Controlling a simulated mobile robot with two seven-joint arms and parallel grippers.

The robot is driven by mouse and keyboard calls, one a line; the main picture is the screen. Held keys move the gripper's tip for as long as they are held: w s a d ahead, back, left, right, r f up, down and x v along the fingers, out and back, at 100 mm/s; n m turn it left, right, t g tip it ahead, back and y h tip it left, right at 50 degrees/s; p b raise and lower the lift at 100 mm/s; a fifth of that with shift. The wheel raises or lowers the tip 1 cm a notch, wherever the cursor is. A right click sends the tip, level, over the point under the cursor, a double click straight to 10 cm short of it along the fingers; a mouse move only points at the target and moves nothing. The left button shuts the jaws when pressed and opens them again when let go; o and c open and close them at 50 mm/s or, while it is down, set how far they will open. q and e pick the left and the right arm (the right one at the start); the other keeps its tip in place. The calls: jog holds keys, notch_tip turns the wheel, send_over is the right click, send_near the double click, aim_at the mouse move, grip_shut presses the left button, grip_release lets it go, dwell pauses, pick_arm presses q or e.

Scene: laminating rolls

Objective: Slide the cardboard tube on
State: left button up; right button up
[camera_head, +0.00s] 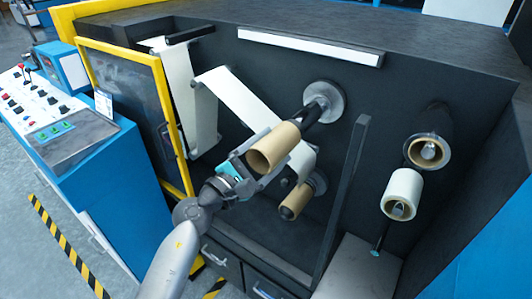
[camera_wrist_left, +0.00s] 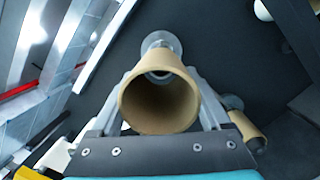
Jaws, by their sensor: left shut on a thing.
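The brown cardboard tube (camera_head: 264,158) is held by my left gripper (camera_head: 276,146), in front of the upper black spindle (camera_head: 318,112) with its round grey flange (camera_head: 334,100). The tube also shows in the left wrist view (camera_wrist_left: 158,85), with its open end toward the camera and the flange (camera_wrist_left: 160,42) behind it. My left gripper's fingers (camera_wrist_left: 165,90) lie on both sides of the tube. The tube is roughly in line with the spindle; I cannot tell whether the spindle's tip is inside it. My right gripper is not in view.
A second brown tube (camera_head: 293,203) sits on a lower spindle. White film (camera_head: 240,100) runs behind my gripper. A dark upright bar (camera_head: 342,200) stands to the right, then a white roll (camera_head: 402,190). A yellow-framed door (camera_head: 130,100) stands open at left.

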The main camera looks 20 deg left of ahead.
aim_at(304, 120)
pick_arm(q)
jog(key=shift+x, duration=1.8)
jog(key=shift+w+d+f+b, duration=0.1)
jog(key=shift+w+d+b, duration=0.1)
jog(key=shift+w, duration=0.55)
jog(key=shift+w+d+f+b, duration=0.1)
jog(key=shift+w+b, duration=0.05)
jog(key=shift+w, duration=0.65)
jog(key=shift+a+f+b+x, duration=0.15)
jog(key=shift+b+x, duration=0.25)
jog(key=shift+x, duration=0.7)
jog(key=shift+a+f+b+x, duration=0.1)
jog(key=shift+b+x, duration=0.3)
jog(key=shift+x, duration=0.7)
jog(key=shift+f+b+x, duration=0.2)
jog(key=shift+b+x, duration=0.6)
jog(key=shift+x, duration=1.15)
jog(key=shift+w+a, duration=0.1)
jog(key=shift+a, duration=0.1)
jog(key=o, duration=1.2)
